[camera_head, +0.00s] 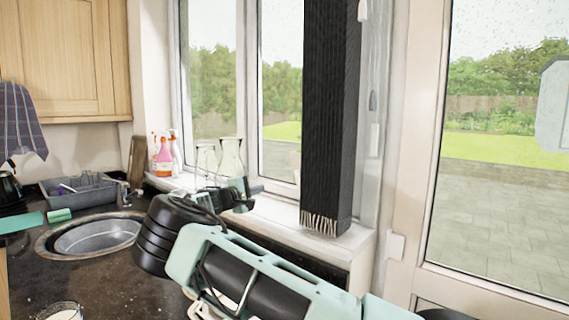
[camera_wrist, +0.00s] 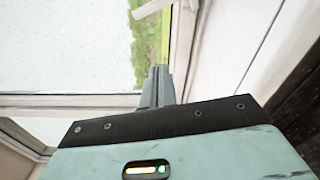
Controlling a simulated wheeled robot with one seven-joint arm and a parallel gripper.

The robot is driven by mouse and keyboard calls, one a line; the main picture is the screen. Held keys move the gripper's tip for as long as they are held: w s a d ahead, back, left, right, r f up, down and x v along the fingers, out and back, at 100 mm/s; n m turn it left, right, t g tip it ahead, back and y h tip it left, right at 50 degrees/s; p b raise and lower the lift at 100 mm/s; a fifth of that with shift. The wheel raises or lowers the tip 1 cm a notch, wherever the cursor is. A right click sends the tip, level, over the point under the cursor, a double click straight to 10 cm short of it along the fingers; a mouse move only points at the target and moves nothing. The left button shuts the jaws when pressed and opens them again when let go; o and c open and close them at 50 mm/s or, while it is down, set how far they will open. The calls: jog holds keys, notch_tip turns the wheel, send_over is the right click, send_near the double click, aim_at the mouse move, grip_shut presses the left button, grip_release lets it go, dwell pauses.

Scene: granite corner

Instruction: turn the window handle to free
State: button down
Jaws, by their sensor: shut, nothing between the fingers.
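A small grey upright piece (camera_head: 373,101), perhaps the window handle, is on the pale frame right of the dark hanging scarf in the head view. In the wrist view a white bar-like piece (camera_wrist: 150,8) at the top edge is cut off, and I cannot tell what it is. My gripper (camera_wrist: 157,73) is shut and empty, its fingers close together in front of the window pane and frame. In the head view my gripper (camera_head: 248,192) is low over the sill by the glass bottles, apart from the grey piece.
Two clear glass bottles (camera_head: 231,160) and spray bottles (camera_head: 163,158) stand on the sill (camera_head: 275,212). The dark fringed scarf (camera_head: 330,110) hangs before the window. A round sink (camera_head: 95,238), grey dish rack (camera_head: 85,192) and a glass (camera_head: 62,311) are on the dark counter.

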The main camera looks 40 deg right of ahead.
jog(key=shift+d+f+n+p, duration=0.45)
jog(key=shift+n+p, duration=0.35)
jog(key=shift+p, duration=0.2)
jog(key=shift+d, duration=0.2)
jog(key=d+p, duration=0.1)
jog(key=d, duration=0.2)
jog(key=d+p, duration=0.1)
jog(key=d, duration=0.2)
jog(key=w+d+p, duration=0.1)
jog(key=d, duration=0.2)
jog(key=shift+d+p, duration=0.1)
jog(key=shift+p, duration=0.2)
jog(key=shift+s+d+r+p, duration=0.15)
jog(key=shift+s+d+p, duration=0.05)
jog(key=shift+d+p, duration=0.1)
jog(key=s, duration=0.1)
jog(key=s+p, duration=0.1)
jog(key=s+d+r, duration=0.1)
jog(key=shift+p, duration=0.4)
jog(key=shift+s+b, duration=0.1)
jog(key=shift+b, duration=0.25)
